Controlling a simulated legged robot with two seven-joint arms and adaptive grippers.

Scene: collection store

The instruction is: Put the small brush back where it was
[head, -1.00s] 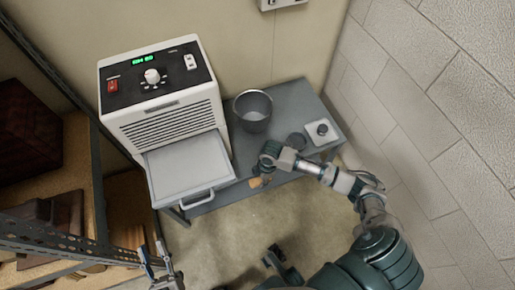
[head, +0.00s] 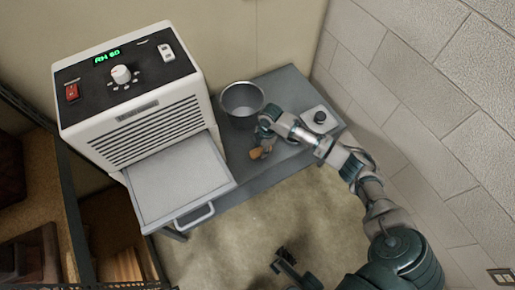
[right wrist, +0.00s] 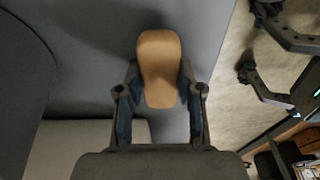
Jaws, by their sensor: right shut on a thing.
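The small brush shows as a tan wooden piece (head: 257,152) under my right gripper (head: 262,145) in the head view. In the right wrist view the tan piece (right wrist: 159,68) sits between the two fingers of my right gripper (right wrist: 160,85), which is shut on it. Its bristles cannot be made out. The brush is over the front part of the grey table (head: 232,172); I cannot tell whether it touches the top. My left gripper (head: 282,258) shows dark at the bottom of the head view. In the right wrist view its fingers (right wrist: 250,40) are apart, with nothing seen between them.
A grey metal pot (head: 242,104) stands just behind my right gripper. A white device with a black knob (head: 320,118) is at the table's right end, by the block wall. A white cabinet (head: 140,100) stands left, its drawer (head: 178,185) pulled out. Shelving (head: 60,190) is farther left.

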